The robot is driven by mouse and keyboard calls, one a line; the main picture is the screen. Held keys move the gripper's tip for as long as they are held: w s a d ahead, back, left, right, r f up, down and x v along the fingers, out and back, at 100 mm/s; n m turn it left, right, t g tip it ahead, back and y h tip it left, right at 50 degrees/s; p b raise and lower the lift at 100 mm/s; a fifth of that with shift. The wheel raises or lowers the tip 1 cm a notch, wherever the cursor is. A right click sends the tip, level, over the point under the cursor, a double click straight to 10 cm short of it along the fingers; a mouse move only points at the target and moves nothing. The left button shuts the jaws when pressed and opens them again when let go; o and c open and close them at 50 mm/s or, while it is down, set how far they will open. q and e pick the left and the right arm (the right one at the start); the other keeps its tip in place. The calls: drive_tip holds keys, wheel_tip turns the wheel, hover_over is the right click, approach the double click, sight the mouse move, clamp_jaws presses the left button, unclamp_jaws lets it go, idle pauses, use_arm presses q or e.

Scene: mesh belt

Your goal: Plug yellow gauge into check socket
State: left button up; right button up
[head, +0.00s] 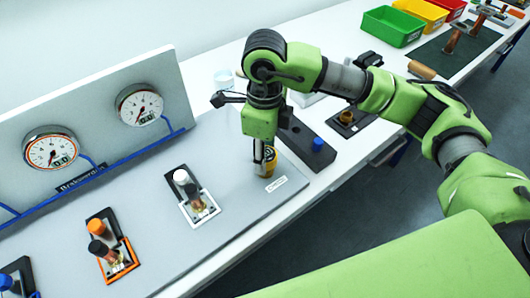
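The yellow gauge (268,168), a short yellow and dark cylinder, stands near the right end of the grey board, just behind a small white label (276,184). My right gripper (263,165) points down over it and looks shut on its upper part; one finger covers its left side and the other is hidden. The check socket is not clearly seen; the gauge and gripper cover the spot by the label. I cannot tell whether the gauge is seated. My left gripper is not in view.
Holders with white (181,176), orange (96,226) and blue (5,282) caps stand left on the board (150,235). A black block (305,140) with a blue knob is close right of the gripper. Dial gauges stand behind; coloured bins (392,27) are at the back right.

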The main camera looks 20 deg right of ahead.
drive_tip(key=shift+f, duration=0.25)
drive_tip(key=o, duration=1.3)
drive_tip(key=shift+c, duration=0.2)
drive_tip(key=shift+r, duration=0.1)
wheel_tip(320, 180, up, 12)
